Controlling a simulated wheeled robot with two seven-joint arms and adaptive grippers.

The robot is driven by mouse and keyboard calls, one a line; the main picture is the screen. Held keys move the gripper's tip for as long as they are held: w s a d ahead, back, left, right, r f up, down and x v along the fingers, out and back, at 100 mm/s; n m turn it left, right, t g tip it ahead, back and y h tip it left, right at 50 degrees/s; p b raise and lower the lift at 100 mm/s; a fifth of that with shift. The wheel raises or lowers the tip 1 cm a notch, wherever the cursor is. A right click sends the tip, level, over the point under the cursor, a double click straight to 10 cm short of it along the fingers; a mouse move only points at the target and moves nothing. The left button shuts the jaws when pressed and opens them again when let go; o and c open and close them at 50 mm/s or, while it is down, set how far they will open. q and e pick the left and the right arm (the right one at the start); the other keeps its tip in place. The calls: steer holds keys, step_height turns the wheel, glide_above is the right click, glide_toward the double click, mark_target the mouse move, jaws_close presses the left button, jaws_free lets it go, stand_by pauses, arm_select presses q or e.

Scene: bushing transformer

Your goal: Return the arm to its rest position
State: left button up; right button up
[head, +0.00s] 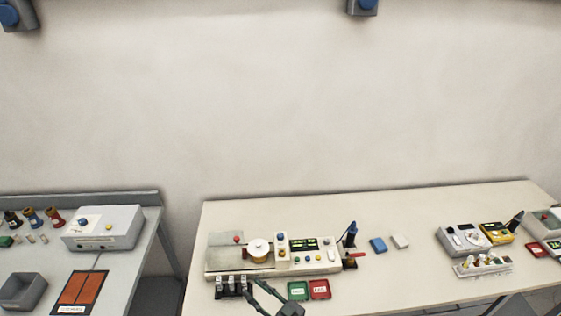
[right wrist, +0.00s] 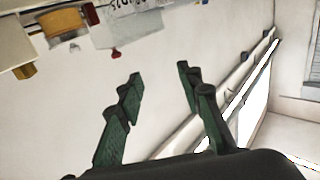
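My right gripper (head: 257,288) shows at the bottom edge of the head view, in front of the middle table. Its dark fingers point up toward the test unit. In the right wrist view the gripper (right wrist: 160,78) has its two green-black fingers spread apart, with nothing between them. The rest of the right arm is out of the head view. My left gripper is in neither view.
The middle table (head: 400,222) holds a test unit (head: 310,262), a green tray (head: 298,290), a red tray (head: 319,289) and blue and white blocks. A left bench holds a grey box (head: 104,228) and an orange panel (head: 82,288). The table's back strip is clear.

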steer(key=s+d+f+m+g+h, duration=0.1)
steer(key=s+d+f+m+h, duration=0.15)
steer(key=d, duration=0.45)
steer(key=s+d+f+m+g+h, duration=0.1)
steer(key=s+d+f+h, duration=0.25)
steer(key=d, duration=0.45)
steer(key=s+d+f+m+g+h, duration=0.1)
steer(key=s+d+f+h, duration=0.2)
steer(key=d, duration=0.4)
steer(key=s+d+f+m+g+h, duration=0.3)
steer(key=s+d+m+g+h, duration=0.25)
steer(key=s+d, duration=1.55)
step_height(320, 180, down, 38)
steer(key=b, duration=0.7)
arm_select(q)
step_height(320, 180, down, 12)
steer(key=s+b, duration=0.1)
steer(key=b, duration=0.4)
arm_select(e)
steer(key=s+f+n+g, duration=0.1)
steer(key=s+f+g, duration=0.1)
steer(key=s+f, duration=1.7)
step_height(320, 180, down, 2)
steer(key=shift+s+a+f, duration=0.25)
steer(key=shift+s+a, duration=0.1)
steer(key=shift+s, duration=0.05)
